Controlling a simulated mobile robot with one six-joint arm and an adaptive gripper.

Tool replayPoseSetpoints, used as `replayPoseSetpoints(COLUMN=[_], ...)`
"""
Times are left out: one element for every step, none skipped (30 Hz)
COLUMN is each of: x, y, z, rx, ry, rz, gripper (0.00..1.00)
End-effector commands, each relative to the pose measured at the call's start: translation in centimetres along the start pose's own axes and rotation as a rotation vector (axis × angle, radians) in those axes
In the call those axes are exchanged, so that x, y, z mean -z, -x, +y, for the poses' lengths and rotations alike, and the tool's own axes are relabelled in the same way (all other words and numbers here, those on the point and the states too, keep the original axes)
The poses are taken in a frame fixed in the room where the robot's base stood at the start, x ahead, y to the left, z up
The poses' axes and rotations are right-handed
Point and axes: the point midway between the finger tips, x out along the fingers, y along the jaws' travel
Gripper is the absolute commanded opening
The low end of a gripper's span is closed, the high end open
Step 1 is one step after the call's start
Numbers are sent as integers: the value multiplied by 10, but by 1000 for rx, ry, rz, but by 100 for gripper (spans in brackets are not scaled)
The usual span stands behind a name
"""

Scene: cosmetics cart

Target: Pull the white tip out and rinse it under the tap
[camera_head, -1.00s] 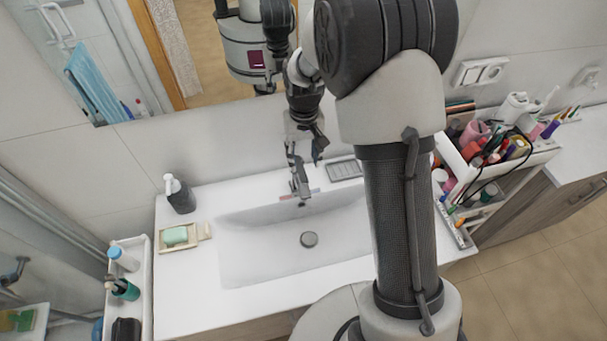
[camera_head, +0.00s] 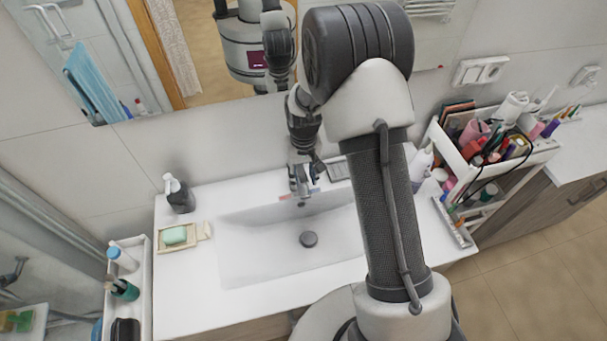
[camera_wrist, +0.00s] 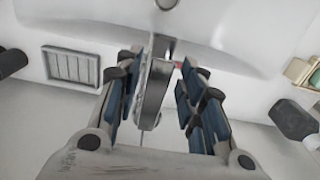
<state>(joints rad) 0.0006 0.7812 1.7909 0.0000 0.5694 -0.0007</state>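My gripper (camera_head: 303,180) is above the back edge of the sink (camera_head: 262,250), at the tap. In the wrist view, its blue-padded fingers (camera_wrist: 162,90) are apart on either side of the metal tap (camera_wrist: 154,90). The gap looks open, and I see nothing clearly held. A small pale shape is by the left finger's tip, too unclear to name. The tap is mostly hidden by my gripper in the head view. I cannot make out the white tip in either view. I cannot tell if water is running.
A soap dish (camera_head: 204,230) with green soap and a dark pump bottle (camera_head: 179,194) stand left of the sink. A grey slotted tray (camera_wrist: 70,66) lies beside the tap. A crowded cosmetics cart (camera_head: 458,165) stands at right. The mirror and wall are close behind my gripper.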

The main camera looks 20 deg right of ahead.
Motion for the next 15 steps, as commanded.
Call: replayPoseSetpoints(x=[0,0,0,0,0,0,0,0,0,0,0,0,0,0,0], y=[0,0,0,0,0,0,0,0,0,0,0,0,0,0,0], z=[0,0,0,0,0,0,0,0,0,0,0,0,0,0,0], rx=[0,0,0,0,0,0,0,0,0,0,0,0,0,0,0], ry=[0,0,0,0,0,0,0,0,0,0,0,0,0,0,0], rz=[0,0,0,0,0,0,0,0,0,0,0,0,0,0,0], gripper=[30,28,26,24,22,19,17,15,12,10,8,6,4,2,0])
